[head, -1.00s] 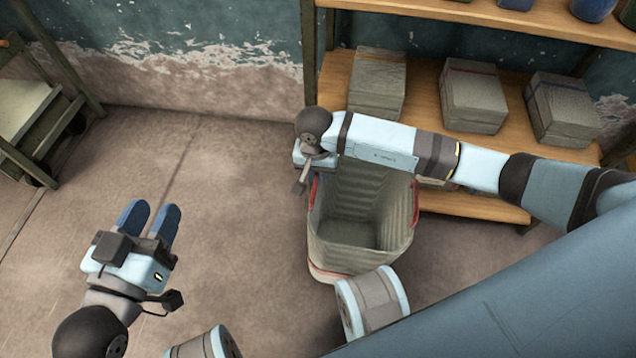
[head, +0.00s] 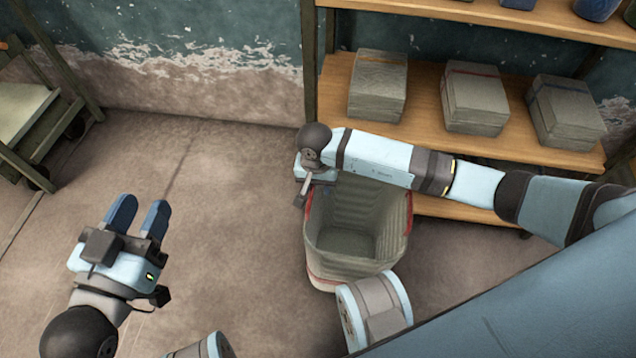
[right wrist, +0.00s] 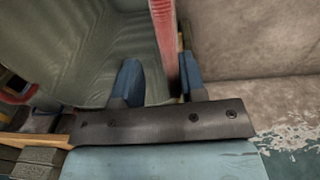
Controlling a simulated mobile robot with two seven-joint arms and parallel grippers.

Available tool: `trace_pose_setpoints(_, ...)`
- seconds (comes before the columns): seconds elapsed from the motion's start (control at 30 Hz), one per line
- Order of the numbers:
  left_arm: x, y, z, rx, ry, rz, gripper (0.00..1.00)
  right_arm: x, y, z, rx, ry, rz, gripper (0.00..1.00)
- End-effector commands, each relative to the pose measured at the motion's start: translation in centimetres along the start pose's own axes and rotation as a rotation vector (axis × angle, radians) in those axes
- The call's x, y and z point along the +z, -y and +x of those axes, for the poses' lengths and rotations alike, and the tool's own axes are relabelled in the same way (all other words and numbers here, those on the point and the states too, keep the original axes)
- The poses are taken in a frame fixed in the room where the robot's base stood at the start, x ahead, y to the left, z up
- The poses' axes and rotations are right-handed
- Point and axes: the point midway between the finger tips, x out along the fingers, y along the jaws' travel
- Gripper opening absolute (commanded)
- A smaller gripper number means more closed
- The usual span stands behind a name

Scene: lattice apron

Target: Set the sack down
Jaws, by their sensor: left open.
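The sack (head: 358,262) is an open-topped, grey-green woven bag with red trim, upright and empty inside as far as I see, in the middle of the head view. My right gripper (head: 303,192) is at its upper left rim and is shut on the red-edged side. In the right wrist view the fingers (right wrist: 160,80) lie on either side of the red band, with the sack's ribbed inside (right wrist: 85,45) to the left. Whether the sack's base touches the floor I cannot tell. My left gripper (head: 138,216) is open and empty, well left of the sack.
A wooden shelf unit (head: 425,100) stands at the back right, with several grey-green folded stacks (head: 475,98) on it. A dark-framed stand (head: 35,115) is at the far left. The concrete floor (head: 225,200) between my left gripper and the sack is clear.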

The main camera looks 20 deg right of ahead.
Motion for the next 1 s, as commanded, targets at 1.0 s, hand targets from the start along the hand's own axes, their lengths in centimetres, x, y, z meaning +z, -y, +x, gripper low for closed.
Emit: trace_pose_setpoints(1.0,-1.7,-1.8,-1.0,-0.012,0.051,-0.226,0.43,0.0,0.0,-12.0,-0.002,-0.001,0.0,0.38)
